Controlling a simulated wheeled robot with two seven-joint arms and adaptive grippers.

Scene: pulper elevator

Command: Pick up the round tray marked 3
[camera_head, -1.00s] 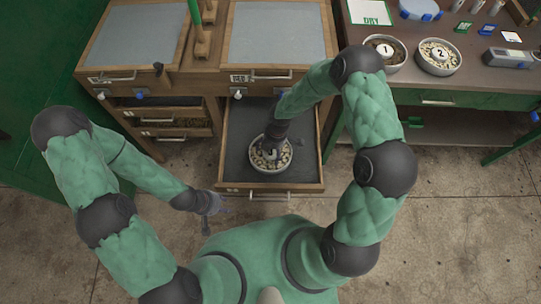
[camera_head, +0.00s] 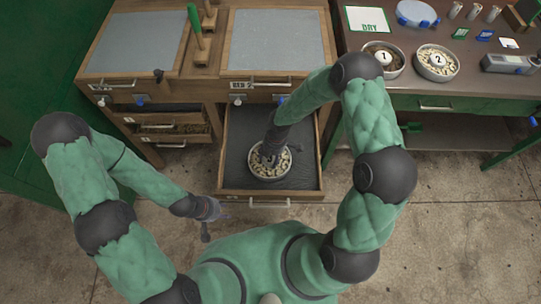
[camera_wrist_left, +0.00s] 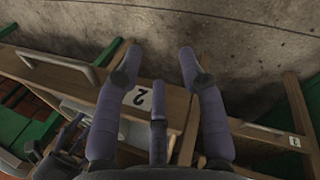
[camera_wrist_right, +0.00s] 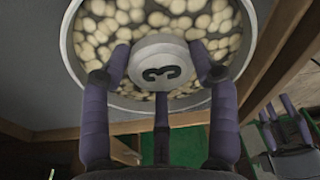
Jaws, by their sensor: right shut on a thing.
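The round tray marked 3 (camera_head: 284,168) is a pale dish of cream-coloured pieces with a round central knob. It is in the pulled-out drawer (camera_head: 309,160); I cannot tell whether it touches the drawer floor. In the right wrist view the knob (camera_wrist_right: 162,66) shows the 3. My right gripper (camera_head: 268,158) is over the tray from above, its fingers closed around the knob; they also show in the right wrist view (camera_wrist_right: 160,70). My left gripper (camera_head: 213,212) is empty, left of the drawer front, with its fingers spread in the left wrist view (camera_wrist_left: 165,75).
On the right-hand table stand the round trays marked 1 (camera_head: 396,62) and 2 (camera_head: 453,66), beside a DRY sign (camera_head: 368,19). The concrete floor (camera_head: 460,230) at right is clear.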

